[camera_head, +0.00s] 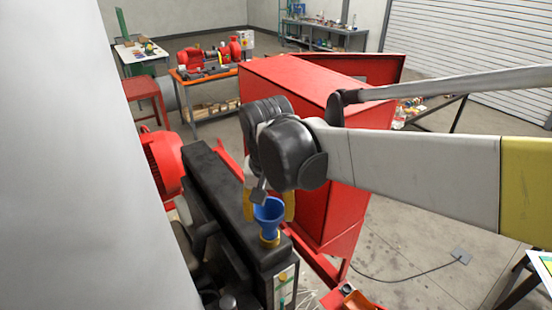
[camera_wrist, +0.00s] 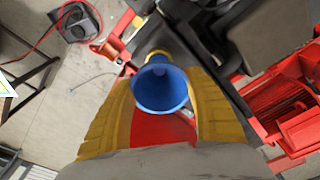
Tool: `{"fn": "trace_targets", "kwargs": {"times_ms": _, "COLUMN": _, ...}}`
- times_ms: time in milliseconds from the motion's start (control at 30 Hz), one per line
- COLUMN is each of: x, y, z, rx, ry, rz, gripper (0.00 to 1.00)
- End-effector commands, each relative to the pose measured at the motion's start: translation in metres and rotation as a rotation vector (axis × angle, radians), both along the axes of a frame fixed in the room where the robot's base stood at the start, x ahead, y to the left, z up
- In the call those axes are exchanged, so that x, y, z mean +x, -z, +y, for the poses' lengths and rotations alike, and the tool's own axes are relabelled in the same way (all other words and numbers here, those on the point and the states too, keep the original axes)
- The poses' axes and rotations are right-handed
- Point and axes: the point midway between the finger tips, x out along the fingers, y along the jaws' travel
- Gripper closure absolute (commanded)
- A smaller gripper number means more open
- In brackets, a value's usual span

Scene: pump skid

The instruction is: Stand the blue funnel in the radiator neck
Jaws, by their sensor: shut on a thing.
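The blue funnel (camera_head: 268,213) is upright or nearly so, with its wide mouth up. In the wrist view its open cone (camera_wrist: 160,90) lies between my yellow fingers. My gripper (camera_wrist: 157,80) is shut on the funnel, one finger on each side of the cone. The radiator neck (camera_head: 270,240) is a brass-yellow ring at the near end of the black radiator top (camera_head: 225,190). It also shows in the wrist view (camera_wrist: 158,54), just beyond the cone. The spout lines up with the neck in the head view. Its tip is hidden, and I cannot tell how deep it sits.
A large red cabinet (camera_head: 290,100) stands close behind and right of the radiator. A red engine part (camera_head: 163,160) is left of it. A cable (camera_head: 405,278) lies on the floor at right. An orange workbench (camera_head: 205,85) stands farther back.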

Motion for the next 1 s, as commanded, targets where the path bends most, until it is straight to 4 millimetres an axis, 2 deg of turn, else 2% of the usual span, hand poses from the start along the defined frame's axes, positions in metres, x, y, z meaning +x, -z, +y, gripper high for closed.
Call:
{"fn": "trace_targets", "kwargs": {"times_ms": 733, "x": 0.0000, "y": 0.0110, "z": 0.0000, "rx": 0.000, "ry": 0.000, "rz": 0.000, "gripper": 0.76}}
{"fn": "trace_targets", "kwargs": {"times_ms": 767, "x": 0.0000, "y": 0.0109, "z": 0.0000, "rx": 0.000, "ry": 0.000, "rz": 0.000, "gripper": 0.37}}
{"fn": "trace_targets", "kwargs": {"times_ms": 833, "x": 0.0000, "y": 0.0109, "z": 0.0000, "rx": 0.000, "ry": 0.000, "rz": 0.000, "gripper": 0.16}}
{"fn": "trace_targets", "kwargs": {"times_ms": 1000, "x": 0.0000, "y": 0.0109, "z": 0.0000, "rx": 0.000, "ry": 0.000, "rz": 0.000, "gripper": 0.14}}
